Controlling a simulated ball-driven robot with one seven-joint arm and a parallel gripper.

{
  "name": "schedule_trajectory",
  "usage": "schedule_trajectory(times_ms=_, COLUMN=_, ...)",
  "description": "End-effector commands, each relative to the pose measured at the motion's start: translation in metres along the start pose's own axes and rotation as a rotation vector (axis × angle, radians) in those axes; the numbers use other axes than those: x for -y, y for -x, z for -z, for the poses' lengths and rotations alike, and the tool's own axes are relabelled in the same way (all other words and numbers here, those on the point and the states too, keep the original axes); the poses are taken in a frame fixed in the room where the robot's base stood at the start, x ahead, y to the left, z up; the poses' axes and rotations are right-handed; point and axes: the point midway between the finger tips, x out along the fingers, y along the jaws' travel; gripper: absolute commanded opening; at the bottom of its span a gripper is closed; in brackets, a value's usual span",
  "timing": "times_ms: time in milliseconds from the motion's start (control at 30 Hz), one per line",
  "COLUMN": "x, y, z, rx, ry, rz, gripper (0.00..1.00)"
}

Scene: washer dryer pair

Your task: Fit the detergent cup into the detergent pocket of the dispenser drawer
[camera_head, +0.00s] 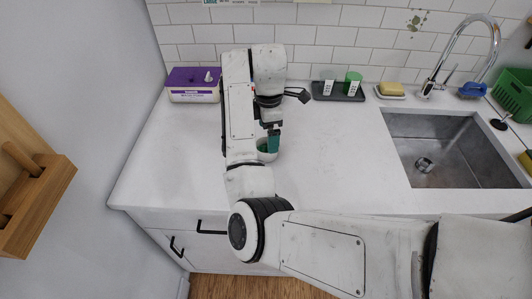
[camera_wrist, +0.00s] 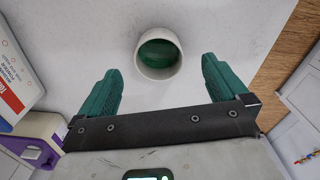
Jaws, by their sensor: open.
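A round white cup with a green inside (camera_wrist: 160,52) stands on the white counter in the wrist view. It shows partly in the head view (camera_head: 264,156), where my arm and a finger cover some of it. I cannot tell for certain that it is the detergent cup. In the head view my gripper (camera_head: 271,141) points down at the cup. I cannot make out a dispenser drawer with a detergent pocket in either view.
A dark tray (camera_head: 318,97) at the back wall holds a white and a green labelled container. A purple-lidded box (camera_head: 193,94) stands at the back left. A sink (camera_head: 440,180), yellow sponge (camera_head: 391,89) and green basket (camera_head: 516,94) are at right. The counter between is clear.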

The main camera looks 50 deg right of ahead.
Motion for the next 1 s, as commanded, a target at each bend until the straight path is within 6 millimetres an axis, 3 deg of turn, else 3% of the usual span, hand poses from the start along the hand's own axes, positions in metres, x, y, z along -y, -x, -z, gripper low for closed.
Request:
schedule_trajectory(times_ms=33, x=0.000, y=-0.013, z=-0.001, rx=0.003, ry=-0.001, rz=0.003, gripper=1.00)
schedule_trajectory(times_ms=300, x=-0.002, y=-0.040, z=0.001, rx=0.000, ry=-0.001, rz=0.003, gripper=1.00)
schedule_trajectory(times_ms=567, x=-0.002, y=-0.044, z=0.001, rx=0.000, ry=-0.002, rz=0.001, gripper=1.00)
schedule_trajectory(times_ms=1000, x=-0.002, y=-0.044, z=0.001, rx=0.000, ry=-0.002, rz=0.001, gripper=0.60)
